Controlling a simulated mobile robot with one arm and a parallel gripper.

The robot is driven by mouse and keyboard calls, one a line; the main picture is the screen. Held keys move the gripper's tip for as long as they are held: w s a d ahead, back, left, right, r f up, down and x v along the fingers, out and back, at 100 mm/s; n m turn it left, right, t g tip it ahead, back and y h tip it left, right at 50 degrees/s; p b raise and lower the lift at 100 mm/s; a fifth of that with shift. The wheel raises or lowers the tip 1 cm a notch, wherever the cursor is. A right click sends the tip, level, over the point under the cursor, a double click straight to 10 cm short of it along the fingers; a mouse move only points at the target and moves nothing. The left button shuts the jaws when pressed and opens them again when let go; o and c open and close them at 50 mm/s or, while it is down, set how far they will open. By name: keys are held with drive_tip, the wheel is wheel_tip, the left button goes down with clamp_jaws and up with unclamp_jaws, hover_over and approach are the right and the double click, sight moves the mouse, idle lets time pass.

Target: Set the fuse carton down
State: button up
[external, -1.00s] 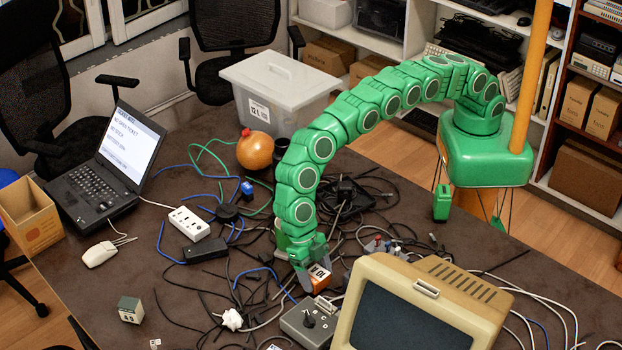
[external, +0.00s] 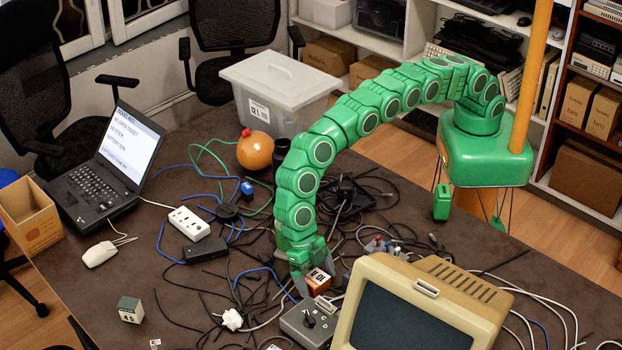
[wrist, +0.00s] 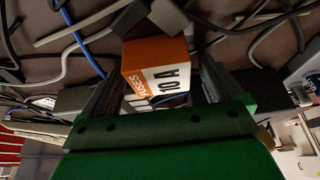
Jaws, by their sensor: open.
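The fuse carton (external: 318,282), a small orange box with a white "10A" label, sits on the dark table among the cables, just behind the grey switch box. In the wrist view the carton (wrist: 157,62) shows its orange side with "FUSES" and its white label. My gripper (external: 316,280) is low over the table with its grey fingers apart, one on each side of the carton. In the wrist view a gap shows between the carton and the right finger; contact on the left side is hard to tell. The carton's underside is hidden.
A grey switch box (external: 308,322) and a beige monitor (external: 425,310) stand close in front. Loose cables surround the carton. A small grey-green box (external: 130,310), a power strip (external: 189,224) and a laptop (external: 105,165) are to the left. Bare tabletop shows at the left front.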

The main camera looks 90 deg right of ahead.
drive_tip(key=v, duration=1.2)
drive_tip(key=d+r+m+t+h, duration=0.1)
drive_tip(key=d+r+m, duration=0.3)
drive_tip(key=d+r, duration=0.45)
drive_tip(key=d+r+m, duration=0.4)
drive_tip(key=d+r, duration=0.1)
drive_tip(key=d, duration=0.7)
drive_tip(key=s+d+r+m+h, duration=0.1)
drive_tip(key=s+d+r+m, duration=0.25)
drive_tip(key=d, duration=0.45)
drive_tip(key=s+d+r+m, duration=0.3)
drive_tip(key=s+d, duration=0.2)
drive_tip(key=d, duration=0.3)
drive_tip(key=s+d+r+m, duration=0.3)
drive_tip(key=s+d+m, duration=0.4)
drive_tip(key=s+d, duration=0.75)
drive_tip(key=s+d+f+m, duration=0.1)
drive_tip(key=s+d+m, duration=0.1)
drive_tip(key=s, duration=0.8)
drive_tip(key=s+d+f+m+h, duration=0.1)
drive_tip(key=s+d+f+m, duration=0.1)
drive_tip(key=s, duration=0.7)
drive_tip(key=shift+s+d+f+m, duration=0.25)
drive_tip(key=shift+s+d+m, duration=0.15)
drive_tip(key=shift+d+m, duration=0.45)
